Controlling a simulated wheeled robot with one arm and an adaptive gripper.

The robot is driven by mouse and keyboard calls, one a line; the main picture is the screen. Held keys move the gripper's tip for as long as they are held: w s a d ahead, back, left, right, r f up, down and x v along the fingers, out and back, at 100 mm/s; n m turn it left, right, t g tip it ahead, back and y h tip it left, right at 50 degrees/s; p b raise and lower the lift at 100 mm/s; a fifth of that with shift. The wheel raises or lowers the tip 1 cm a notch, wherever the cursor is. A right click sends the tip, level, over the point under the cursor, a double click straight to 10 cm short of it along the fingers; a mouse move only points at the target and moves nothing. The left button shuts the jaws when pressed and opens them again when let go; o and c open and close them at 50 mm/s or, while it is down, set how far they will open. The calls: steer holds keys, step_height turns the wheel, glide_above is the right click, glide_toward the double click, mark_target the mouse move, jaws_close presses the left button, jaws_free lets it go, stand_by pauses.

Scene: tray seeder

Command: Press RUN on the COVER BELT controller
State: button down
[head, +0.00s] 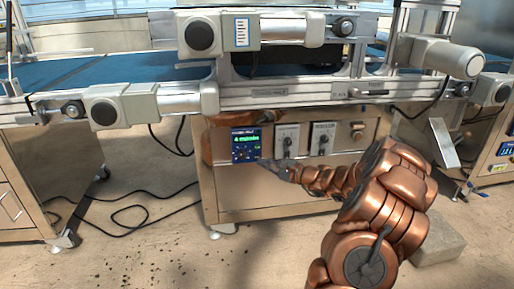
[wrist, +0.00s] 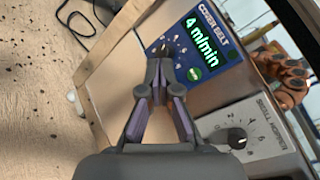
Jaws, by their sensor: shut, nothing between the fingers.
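The COVER BELT controller (head: 240,150) is a dark blue panel on the front of the metal cabinet. In the wrist view the controller (wrist: 214,58) has a lit display reading 4 m/min, small pale marks and a green round button (wrist: 195,74); the button's label is too small to read surely. My gripper (head: 264,163) is shut and empty at the panel's lower right in the head view. In the wrist view my gripper's tips (wrist: 160,52) overlap the panel's lower edge, beside the green button and not over it. Whether they touch the panel I cannot tell.
Two knob plates (head: 287,140) (head: 322,138) sit right of the controller; the nearer plate (wrist: 245,135) reads TENSION TRIM. A conveyor frame (head: 270,97) with motors overhangs the cabinet (head: 290,188). Cables (head: 130,212) lie on the floor at left. A grey block (head: 440,245) stands at right.

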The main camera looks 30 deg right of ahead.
mark_target(257, 147)
steer(key=shift+w+d+p, duration=0.45)
steer(key=shift+w+p, duration=0.1)
steer(key=shift+w, duration=0.6)
steer(key=shift+w+d+p, duration=0.5)
steer(key=shift+w, duration=0.6)
steer(key=shift+w+d+p, duration=0.45)
steer(key=shift+w+p, duration=0.1)
steer(key=shift+w, duration=0.6)
